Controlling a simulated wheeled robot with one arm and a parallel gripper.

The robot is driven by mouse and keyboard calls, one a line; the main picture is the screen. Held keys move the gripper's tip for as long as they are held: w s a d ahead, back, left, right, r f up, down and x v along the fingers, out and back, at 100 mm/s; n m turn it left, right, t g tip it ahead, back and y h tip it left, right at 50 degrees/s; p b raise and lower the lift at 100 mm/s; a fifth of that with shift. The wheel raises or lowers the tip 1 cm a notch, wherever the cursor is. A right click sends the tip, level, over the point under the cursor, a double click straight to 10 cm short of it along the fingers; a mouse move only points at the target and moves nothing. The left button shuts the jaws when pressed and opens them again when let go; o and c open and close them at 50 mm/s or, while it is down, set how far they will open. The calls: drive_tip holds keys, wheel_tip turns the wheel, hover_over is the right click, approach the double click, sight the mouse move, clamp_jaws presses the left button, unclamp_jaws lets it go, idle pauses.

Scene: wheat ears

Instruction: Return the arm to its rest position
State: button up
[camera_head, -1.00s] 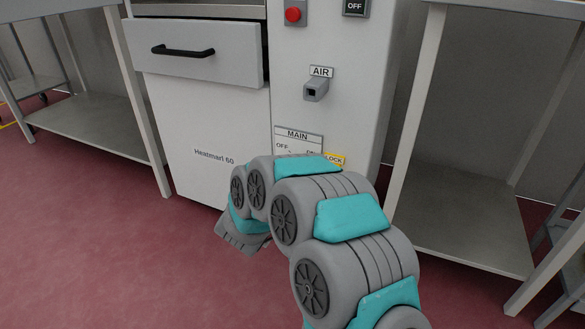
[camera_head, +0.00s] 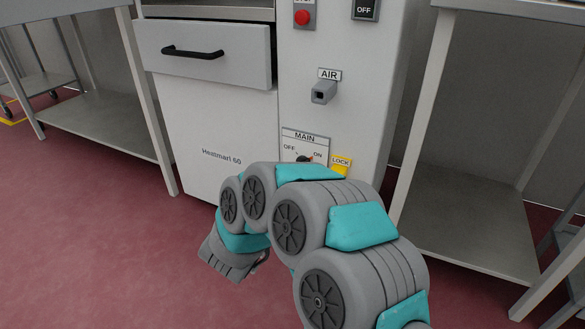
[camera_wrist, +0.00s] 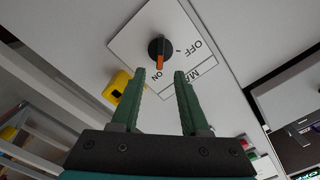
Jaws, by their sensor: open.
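My gripper (camera_wrist: 158,103) shows in the wrist view as two green fingers, apart with nothing between them. Beyond the fingertips is the MAIN panel with its black rotary knob (camera_wrist: 159,48), whose orange mark points toward ON. In the head view my folded arm (camera_head: 318,225) stands in front of the machine, and the wrist end (camera_head: 232,255) hangs low at the left. The fingers are hidden in the head view. The knob also shows there, just above my arm (camera_head: 303,158).
The white Heatmari 60 machine (camera_head: 215,125) has a drawer with a black handle (camera_head: 192,52), an AIR lever (camera_head: 323,91) and a yellow LOCK tag (camera_head: 341,165). Steel tables stand left (camera_head: 100,120) and right (camera_head: 470,220). The red floor (camera_head: 90,240) is clear at left.

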drive_tip(key=s+a+r+n+g+y, duration=0.3)
drive_tip(key=s+r+n+g+y, duration=0.3)
drive_tip(key=n+y, duration=0.4)
drive_tip(key=s+d+f+n+g+h, duration=0.1)
drive_tip(key=s+d+g, duration=0.3)
drive_tip(key=s+d, duration=0.6)
drive_tip(key=s+d+f+n+g+h, duration=0.1)
drive_tip(key=s+d+g, duration=0.45)
drive_tip(key=s, duration=0.85)
drive_tip(key=s+d+f+n+g+h, duration=0.1)
drive_tip(key=s+d+g+h, duration=0.15)
drive_tip(key=s+d, duration=0.9)
wheel_tip(320, 180, up, 14)
drive_tip(key=s+a+p, duration=0.1)
drive_tip(key=s+p, duration=0.1)
drive_tip(key=p, duration=1.1)
drive_tip(key=shift+s+f+g+y, duration=0.2)
drive_tip(key=shift+f+g+y, duration=0.05)
drive_tip(key=shift+g+y, duration=0.15)
